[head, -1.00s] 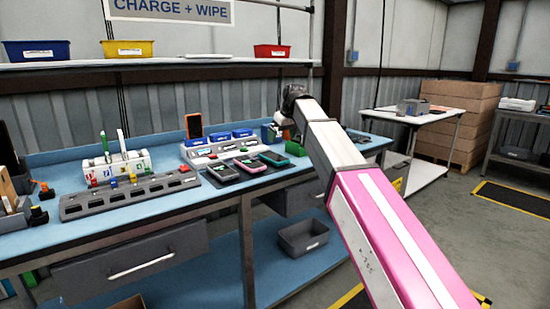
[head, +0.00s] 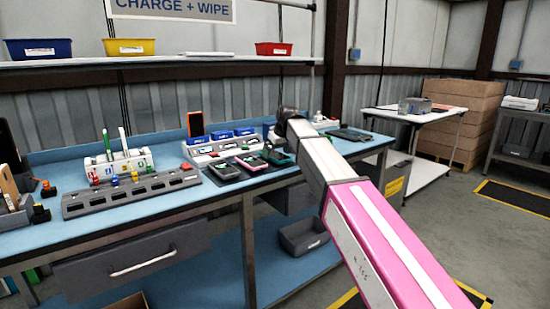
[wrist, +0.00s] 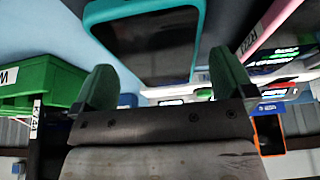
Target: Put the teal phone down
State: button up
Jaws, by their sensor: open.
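The teal phone (wrist: 150,40) has a dark screen and a teal rim. In the head view my gripper (head: 281,150) is low over the bench at the right end of the phone row and mostly hides the phone. My gripper also shows in the wrist view (wrist: 165,88), its two green fingers spread apart with nothing clamped between them. Whether a finger touches the phone's rim, I cannot tell.
A pink-rimmed phone (head: 250,163) lies left of my gripper, beside a dark-cased one (head: 224,168). Behind them is a white charging unit (head: 205,152) with blue bins and an upright orange phone (head: 195,124). A green bin (wrist: 40,85) is close to my gripper. A dark flat tray (head: 350,134) lies right.

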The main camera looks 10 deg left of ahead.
jog(key=shift+w+a+f, duration=0.1)
jog(key=shift+f, duration=0.2)
jog(key=c, duration=1.1)
jog(key=shift+r, duration=0.2)
